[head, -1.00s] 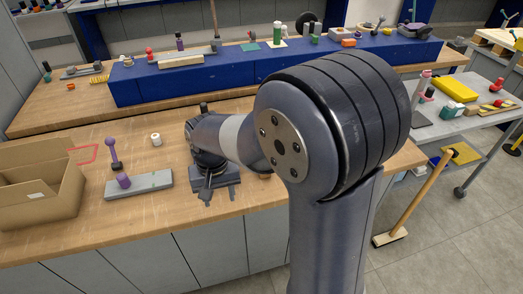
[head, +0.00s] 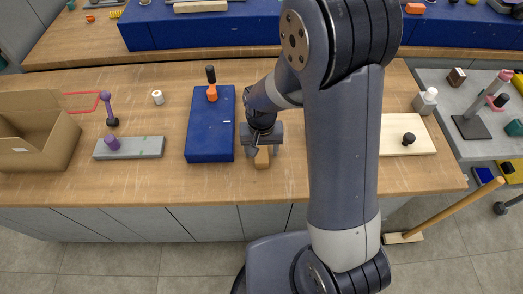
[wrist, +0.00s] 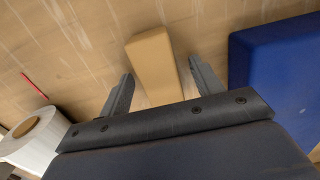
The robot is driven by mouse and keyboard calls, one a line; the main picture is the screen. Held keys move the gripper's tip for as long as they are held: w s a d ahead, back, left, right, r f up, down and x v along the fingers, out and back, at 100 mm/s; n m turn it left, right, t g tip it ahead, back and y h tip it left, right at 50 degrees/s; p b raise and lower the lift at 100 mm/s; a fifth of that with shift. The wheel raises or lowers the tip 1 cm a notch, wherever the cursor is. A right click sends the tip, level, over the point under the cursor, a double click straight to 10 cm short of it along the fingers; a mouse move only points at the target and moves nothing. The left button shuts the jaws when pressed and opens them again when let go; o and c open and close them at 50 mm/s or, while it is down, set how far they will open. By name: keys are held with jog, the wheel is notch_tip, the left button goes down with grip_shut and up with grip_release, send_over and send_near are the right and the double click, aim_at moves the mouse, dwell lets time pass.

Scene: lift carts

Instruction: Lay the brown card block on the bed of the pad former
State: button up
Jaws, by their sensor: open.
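The brown card block (head: 262,160) is a small tan oblong on the wooden bench, just right of a blue slab. In the wrist view the block (wrist: 157,62) lies between the two fingers of my gripper (wrist: 162,72), with gaps showing on both sides. My gripper (head: 261,149) is open, low over the block, and hides its far part in the head view. I cannot tell which item is the pad former.
The blue slab (head: 208,145) with an orange and black handle is close beside my gripper. An open cardboard box (head: 40,130) stands at far left. A pale board (head: 400,145) with a black knob lies right of my arm. A broom (head: 450,205) leans by the cart.

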jog(key=shift+f, duration=0.1)
jog(key=shift+c, duration=0.5)
jog(key=c, duration=1)
jog(key=shift+o, duration=0.2)
